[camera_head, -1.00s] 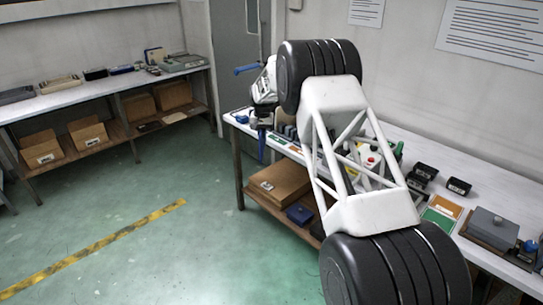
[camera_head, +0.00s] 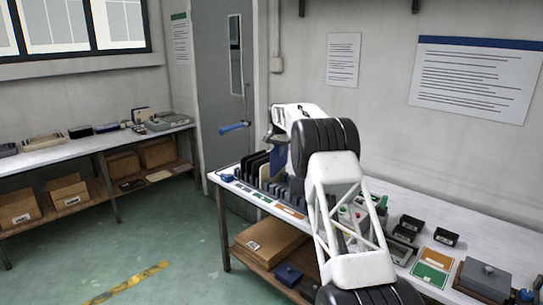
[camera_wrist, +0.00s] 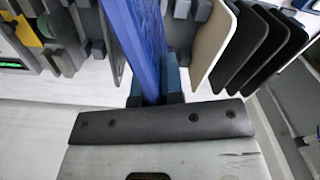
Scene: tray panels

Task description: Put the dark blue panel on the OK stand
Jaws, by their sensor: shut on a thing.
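The dark blue panel (camera_head: 280,158) hangs upright from my gripper (camera_head: 277,137), above the row of grey slotted stands at the left end of the right-hand table. In the wrist view my gripper (camera_wrist: 155,92) is shut on the dark blue panel (camera_wrist: 133,35), whose far end runs out of the top of the picture. A pale panel (camera_wrist: 207,45) and several black panels (camera_wrist: 262,45) stand to its right there. Grey stands (camera_wrist: 68,38) lie to its left. Which stand is the OK one cannot be read. The panel's lower edge is not clear.
The black panels (camera_head: 256,165) stand close to the held panel's left in the head view. Coloured label cards (camera_head: 290,211) lie along the table's front edge. Black boxes (camera_head: 410,226) and a grey box (camera_head: 486,277) stand further right. The wall is behind.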

